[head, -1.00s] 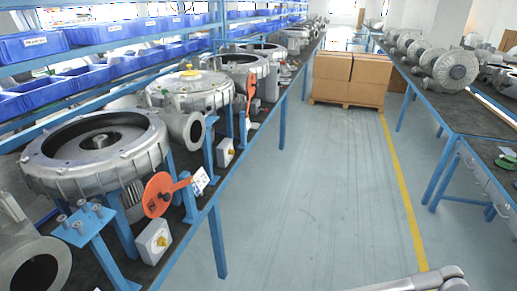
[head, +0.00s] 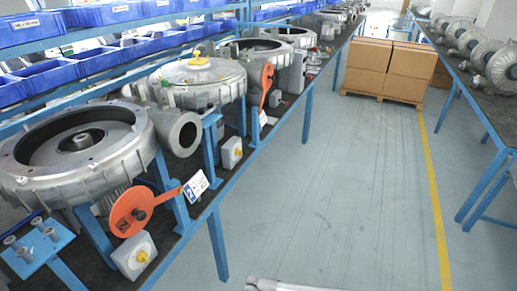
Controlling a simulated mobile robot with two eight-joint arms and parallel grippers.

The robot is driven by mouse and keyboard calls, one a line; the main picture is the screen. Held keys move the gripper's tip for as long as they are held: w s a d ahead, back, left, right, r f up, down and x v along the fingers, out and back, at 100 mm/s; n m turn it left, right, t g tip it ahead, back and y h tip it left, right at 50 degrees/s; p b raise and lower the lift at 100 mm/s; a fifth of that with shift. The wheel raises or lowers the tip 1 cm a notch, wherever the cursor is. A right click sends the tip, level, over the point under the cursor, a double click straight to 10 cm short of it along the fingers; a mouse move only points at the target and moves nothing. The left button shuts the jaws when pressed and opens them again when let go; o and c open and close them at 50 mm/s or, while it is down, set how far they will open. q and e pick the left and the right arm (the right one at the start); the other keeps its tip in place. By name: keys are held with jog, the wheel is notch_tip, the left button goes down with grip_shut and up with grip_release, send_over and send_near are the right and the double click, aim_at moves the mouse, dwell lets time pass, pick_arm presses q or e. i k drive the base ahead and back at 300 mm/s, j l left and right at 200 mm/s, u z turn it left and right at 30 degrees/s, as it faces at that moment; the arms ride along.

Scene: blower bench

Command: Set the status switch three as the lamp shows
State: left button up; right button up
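A grey switch box with a yellow knob (head: 133,256) sits on the near bench edge, beside an orange disc with an arm (head: 140,208) and a white card (head: 194,187) that seems to read 2. A second grey switch box with a yellow knob (head: 232,153) sits farther along, near another orange disc and arm (head: 266,86) and a small card (head: 263,118) too small to read. I cannot make out a lit lamp or the knob positions. Neither gripper is in view; only a pale piece of my arm shows at the bottom edge.
Large grey blower housings (head: 75,165) line the left bench, with blue bins (head: 103,14) on shelves behind. Cardboard boxes on a pallet (head: 388,70) stand at the aisle's far end. A right bench (head: 478,105) carries more blowers. The grey floor between is clear.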

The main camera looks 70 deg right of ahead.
aim_at(238, 152)
jog(key=k+l, duration=0.15)
jog(key=l, duration=1.1)
jog(key=k+l+z, duration=0.1)
jog(key=l, duration=1.15)
jog(key=k+l+z, duration=0.1)
jog(key=l, duration=1.1)
